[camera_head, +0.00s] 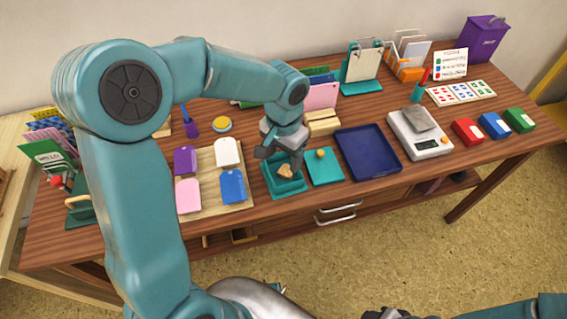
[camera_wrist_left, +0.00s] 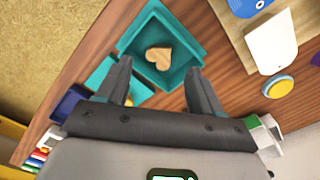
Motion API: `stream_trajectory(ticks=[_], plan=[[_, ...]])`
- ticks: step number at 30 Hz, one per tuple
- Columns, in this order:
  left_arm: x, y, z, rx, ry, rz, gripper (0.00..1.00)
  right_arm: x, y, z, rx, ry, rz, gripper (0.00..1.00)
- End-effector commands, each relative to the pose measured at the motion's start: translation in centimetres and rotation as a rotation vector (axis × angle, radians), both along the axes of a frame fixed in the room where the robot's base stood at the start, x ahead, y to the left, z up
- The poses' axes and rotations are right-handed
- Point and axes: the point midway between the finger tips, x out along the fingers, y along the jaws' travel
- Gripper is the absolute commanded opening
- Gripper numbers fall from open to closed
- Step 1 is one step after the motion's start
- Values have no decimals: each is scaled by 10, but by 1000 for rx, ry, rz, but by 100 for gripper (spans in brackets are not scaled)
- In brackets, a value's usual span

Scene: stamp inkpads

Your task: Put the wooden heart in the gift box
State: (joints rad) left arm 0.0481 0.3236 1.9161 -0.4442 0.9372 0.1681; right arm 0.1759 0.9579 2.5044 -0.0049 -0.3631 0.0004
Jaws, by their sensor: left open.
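The wooden heart (camera_head: 285,172) lies inside the open teal gift box (camera_head: 287,192). The left wrist view shows the heart (camera_wrist_left: 158,57) flat on the floor of the box (camera_wrist_left: 190,32), apart from the walls. My left gripper (camera_head: 281,157) is above the box, fingers pointing down at it. In the left wrist view its two fingers (camera_wrist_left: 158,72) are spread wide with nothing between them. The teal lid (camera_head: 325,170) with a yellow knob lies beside the box on the right. My right gripper (camera_head: 384,313) only partly shows at the bottom edge, its jaws unclear.
A wooden board (camera_head: 213,205) with several coloured tags lies left of the box. A dark blue tray (camera_head: 368,152) is right of the lid, then a kitchen scale (camera_head: 420,140) and coloured inkpads (camera_head: 494,126). Wooden blocks (camera_head: 322,123) stand behind the lid.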

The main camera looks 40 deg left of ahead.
Motion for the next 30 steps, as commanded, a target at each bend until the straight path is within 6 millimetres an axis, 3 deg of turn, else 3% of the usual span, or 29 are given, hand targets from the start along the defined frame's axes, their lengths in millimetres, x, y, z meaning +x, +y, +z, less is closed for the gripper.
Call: stream_trajectory(ticks=[3,9,30], plan=[[2,0,30,1,-5,0,66,0,0,6,0,0,0,43],[2,0,54,2,-5,1,66,0,0,9,0,0,0,43],[2,0,59,2,-4,1,66,0,0,9,0,0,0,43]])
